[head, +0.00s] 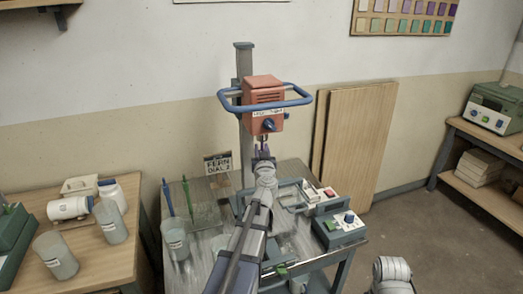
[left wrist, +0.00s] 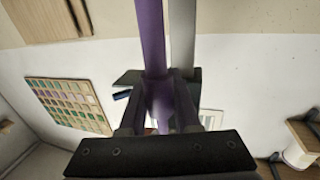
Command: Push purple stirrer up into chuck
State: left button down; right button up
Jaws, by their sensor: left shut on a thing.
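The orange mixer head (head: 264,92) with a blue loop handle is mounted on a grey column. Its underside, where the chuck would be, is small and partly hidden behind my left gripper (head: 263,152). That gripper is raised just below the mixer head. In the left wrist view my left gripper (left wrist: 160,105) is shut on the purple stirrer (left wrist: 150,40), whose shaft runs between the fingers. In the head view only a small dark purple bit of the stirrer shows above the fingers. I cannot tell whether its tip touches the chuck.
The stand table (head: 205,215) holds green and blue stirrers (head: 188,195), a cup (head: 176,240), a "FERN DIAL 2" sign (head: 217,163) and a control box (head: 340,229). A wooden table (head: 100,262) with jars stands left. Boards (head: 360,135) lean on the wall behind.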

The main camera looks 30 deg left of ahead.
aim_at(262, 145)
pick_arm(q)
jog(key=shift+r+p, duration=1.65)
dwell(1.9)
jog(key=c, duration=0.5)
grip_release()
jog(key=shift+c, duration=0.2)
jog(key=v, duration=0.8)
jog(key=shift+a, duration=0.1)
